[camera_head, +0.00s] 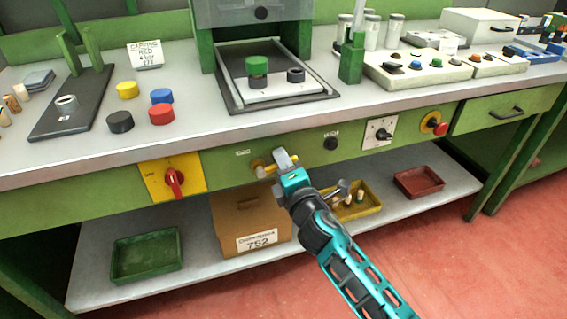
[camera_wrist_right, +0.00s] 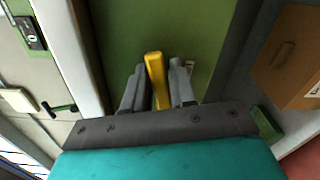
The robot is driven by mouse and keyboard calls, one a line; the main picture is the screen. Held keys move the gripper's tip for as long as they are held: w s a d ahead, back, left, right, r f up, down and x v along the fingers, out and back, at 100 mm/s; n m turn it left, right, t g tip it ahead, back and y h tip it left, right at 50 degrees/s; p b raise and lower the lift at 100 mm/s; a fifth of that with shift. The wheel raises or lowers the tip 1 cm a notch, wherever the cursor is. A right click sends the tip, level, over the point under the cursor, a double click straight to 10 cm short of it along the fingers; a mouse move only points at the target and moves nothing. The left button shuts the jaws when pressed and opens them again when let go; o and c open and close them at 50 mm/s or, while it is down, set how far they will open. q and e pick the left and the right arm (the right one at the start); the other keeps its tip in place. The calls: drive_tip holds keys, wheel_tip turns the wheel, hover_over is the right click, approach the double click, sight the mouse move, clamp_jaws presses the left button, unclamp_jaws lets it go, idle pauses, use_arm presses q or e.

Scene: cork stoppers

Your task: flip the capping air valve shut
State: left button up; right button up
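The capping air valve sits on the green front panel under the bench; its brass fitting (camera_head: 257,164) shows just left of my right gripper. Its yellow lever (camera_head: 268,170) reaches from there to the gripper in the head view. In the right wrist view the yellow lever (camera_wrist_right: 155,80) lies lengthwise between the two grey fingers, with its end past their tips. My right gripper (camera_head: 283,160) is closed in around the lever, a finger close on each side; it also shows in the wrist view (camera_wrist_right: 158,88). The gripper hides part of the valve. My left gripper is not in view.
A yellow plate with a red rotary switch (camera_head: 174,182) is left on the panel. A cardboard box (camera_head: 235,215) and yellow tray (camera_head: 366,203) stand on the shelf below.

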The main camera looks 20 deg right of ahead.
clamp_jaws()
drive_tip(key=shift+f+m+b, duration=0.5)
drive_tip(key=shift+m, duration=0.2)
drive_tip(key=shift+d+f+m, duration=0.1)
drive_tip(key=shift+f+m, duration=0.15)
drive_tip(key=shift+m, duration=0.55)
drive_tip(key=shift+o, duration=1.8)
unclamp_jaws()
